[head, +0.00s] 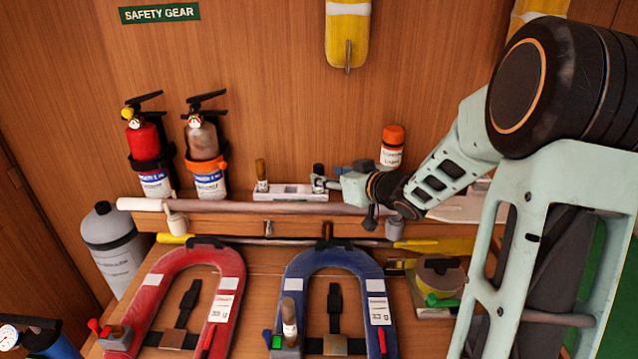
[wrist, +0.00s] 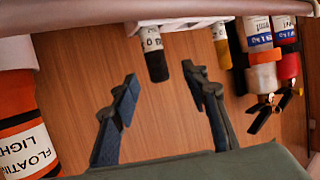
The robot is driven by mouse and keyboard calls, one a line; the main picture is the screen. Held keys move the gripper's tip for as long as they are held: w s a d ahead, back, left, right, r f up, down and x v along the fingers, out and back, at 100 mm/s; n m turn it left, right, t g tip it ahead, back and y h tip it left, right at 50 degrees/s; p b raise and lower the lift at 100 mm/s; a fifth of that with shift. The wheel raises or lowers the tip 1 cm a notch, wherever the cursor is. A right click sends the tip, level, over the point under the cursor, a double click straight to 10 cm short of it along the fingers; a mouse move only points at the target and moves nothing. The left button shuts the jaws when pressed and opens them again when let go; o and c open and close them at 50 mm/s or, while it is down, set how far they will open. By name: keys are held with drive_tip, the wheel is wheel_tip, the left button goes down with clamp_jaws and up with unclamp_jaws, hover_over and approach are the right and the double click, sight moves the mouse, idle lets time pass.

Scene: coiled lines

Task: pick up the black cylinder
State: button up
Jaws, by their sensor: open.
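The black cylinder (head: 318,171) stands upright at the right end of a small white holder (head: 290,190) on the wooden shelf. In the wrist view, which looks upside down, the black cylinder (wrist: 157,66) has a dark end and a white label band. It appears between my two fingertips, nearer the left one, with space on both sides. My gripper (wrist: 160,75) is open and empty. In the head view, my gripper (head: 340,190) reaches in from the right, close beside the cylinder, and partly hides the holder's right end.
A mustard cylinder (head: 261,171) stands at the holder's left end. An orange-capped bottle (head: 392,146) stands behind my gripper. A pale rail (head: 230,207) runs along the shelf's front. Two fire extinguishers (head: 151,160) (head: 206,160) hang left. Red and blue lifebuoys (head: 225,270) (head: 375,270) lie below.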

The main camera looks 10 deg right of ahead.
drive_tip(key=shift+d+f+x, duration=0.15)
drive_tip(key=shift+x, duration=1.55)
drive_tip(key=shift+d+f+x, duration=0.15)
drive_tip(key=shift+x, duration=1.5)
clamp_jaws()
